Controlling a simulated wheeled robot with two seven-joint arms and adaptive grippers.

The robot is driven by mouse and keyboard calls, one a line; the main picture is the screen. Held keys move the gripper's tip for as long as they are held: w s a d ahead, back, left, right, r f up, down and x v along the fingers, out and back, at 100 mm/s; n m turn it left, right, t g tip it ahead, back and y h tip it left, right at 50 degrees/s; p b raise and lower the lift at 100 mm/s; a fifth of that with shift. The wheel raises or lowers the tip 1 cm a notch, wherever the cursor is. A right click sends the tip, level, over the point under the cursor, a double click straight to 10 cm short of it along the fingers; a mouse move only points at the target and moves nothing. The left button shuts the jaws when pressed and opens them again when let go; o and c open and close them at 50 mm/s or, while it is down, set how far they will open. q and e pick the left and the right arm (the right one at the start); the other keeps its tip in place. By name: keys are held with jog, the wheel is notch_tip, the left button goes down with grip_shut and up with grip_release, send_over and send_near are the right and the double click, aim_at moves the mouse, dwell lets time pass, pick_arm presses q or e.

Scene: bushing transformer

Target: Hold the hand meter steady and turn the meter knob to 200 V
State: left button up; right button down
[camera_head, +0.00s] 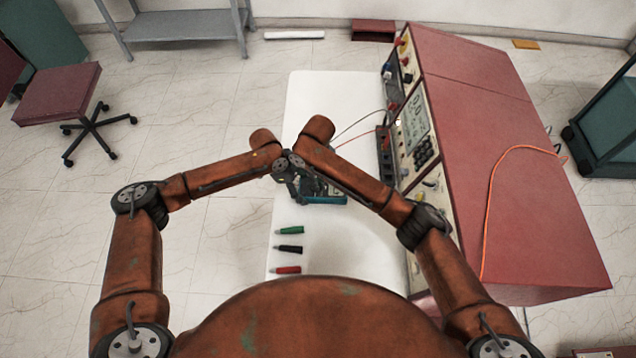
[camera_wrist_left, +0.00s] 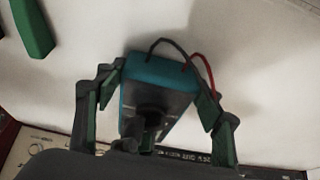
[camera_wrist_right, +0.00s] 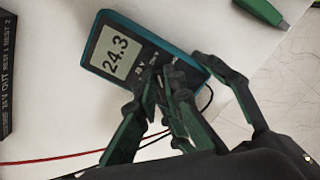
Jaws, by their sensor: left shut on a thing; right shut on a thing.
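The hand meter (camera_wrist_right: 128,52) is a teal-edged box with a dark face; its display reads 24.3 in the right wrist view. It also shows in the left wrist view (camera_wrist_left: 158,74) and in the head view (camera_head: 325,200). My left gripper (camera_wrist_left: 158,88) has a finger on each side of the meter and is shut on it. My right gripper (camera_wrist_right: 160,96) is shut at the meter's face, over the knob (camera_wrist_left: 152,110). The fingers hide most of the knob, so its setting cannot be read. Both grippers meet closely above the table.
The white table (camera_head: 330,100) bears green (camera_head: 289,230), black (camera_head: 289,248) and red (camera_head: 287,269) plugs in front of the meter. A large red instrument cabinet (camera_head: 500,170) stands to the right. Black and red leads (camera_wrist_right: 80,160) run from the meter. The table's left edge is near the plugs.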

pick_arm(q)
jog(key=shift+s+d, duration=0.1)
jog(key=shift+d, duration=0.05)
pick_arm(e)
jog(key=c, duration=2)
grip_release()
jog(key=shift+r, duration=0.1)
notch_tip(320, 180, up, 12)
jog(key=shift+f, duration=0.1)
pick_arm(q)
jog(key=o, duration=1.6)
